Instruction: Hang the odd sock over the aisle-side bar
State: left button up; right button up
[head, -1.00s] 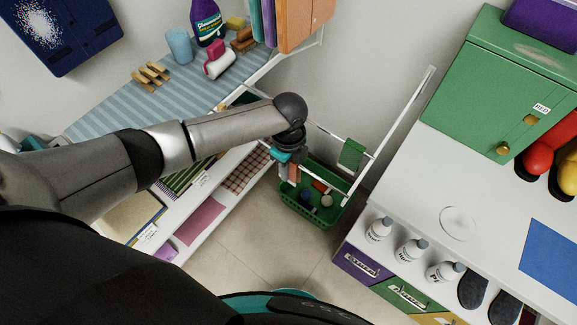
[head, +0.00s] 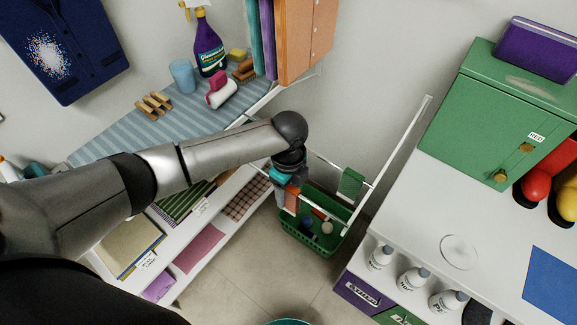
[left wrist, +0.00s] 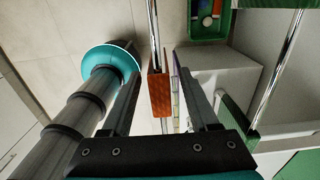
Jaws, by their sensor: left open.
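A small rust-orange cloth (head: 292,201), which looks like the sock, hangs over the left of two thin rails. In the left wrist view the cloth (left wrist: 159,95) lies over the chrome bar (left wrist: 154,35), between my fingers and with gaps on both sides. My left gripper (head: 285,188) is at this bar, above the green basket; in the left wrist view its fingers (left wrist: 158,88) are wide open and hold nothing. A green cloth (head: 351,183) hangs on the other rail (head: 362,193). My right gripper is out of view.
A green basket (head: 310,245) with small items stands below the rails. Left is a shelf unit with a striped top (head: 150,128); right is a white counter (head: 435,210) with bottles and a green cabinet (head: 490,115).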

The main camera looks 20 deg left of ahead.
pick_arm(q)
notch_tip(320, 180, up, 12)
jog(key=shift+f+p, duration=0.1)
jog(key=shift+p, duration=0.6)
jog(key=shift+d, duration=0.1)
